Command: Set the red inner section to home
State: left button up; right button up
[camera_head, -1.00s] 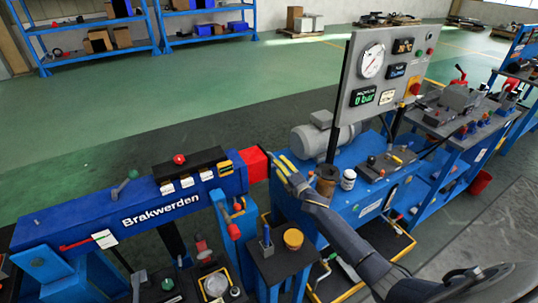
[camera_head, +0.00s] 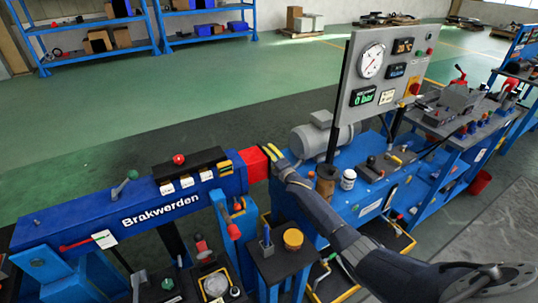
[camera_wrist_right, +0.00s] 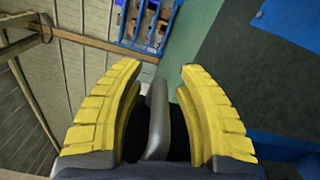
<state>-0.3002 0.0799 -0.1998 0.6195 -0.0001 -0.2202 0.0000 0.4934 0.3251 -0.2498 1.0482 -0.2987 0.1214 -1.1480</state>
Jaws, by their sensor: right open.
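The red inner section (camera_head: 254,166) is a red box-shaped end. It sticks out of the right end of the blue "Brakwerden" beam (camera_head: 150,205). My right gripper (camera_head: 271,153) has yellow finger pads and is right beside the red section's right end, overlapping its edge in the head view. I cannot tell whether they touch. The right wrist view shows the two yellow fingers (camera_wrist_right: 160,110) spread apart, with a grey piece between them. The red section does not show there. My left gripper is not in view.
A blue bench with a grey motor (camera_head: 312,142) and a gauge panel (camera_head: 378,72) reading 0 bar stands to the right. A small dark table with a yellow-topped pot (camera_head: 293,238) stands below my right forearm. Open green floor (camera_head: 200,95) lies behind.

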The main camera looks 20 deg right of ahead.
jog(key=shift+c, duration=0.4)
jog(key=c, duration=0.6)
grip_shut()
jog(key=shift+f, duration=0.1)
jog(key=shift+s+a, duration=0.1)
jog(key=a, duration=0.5)
jog(key=s+a, duration=0.1)
jog(key=a, duration=0.1)
jog(key=shift+a+f, duration=0.15)
jog(key=shift+a, duration=0.1)
jog(key=o, duration=0.5)
grip_release()
jog(key=shift+w, duration=0.1)
jog(key=shift+o, duration=0.9)
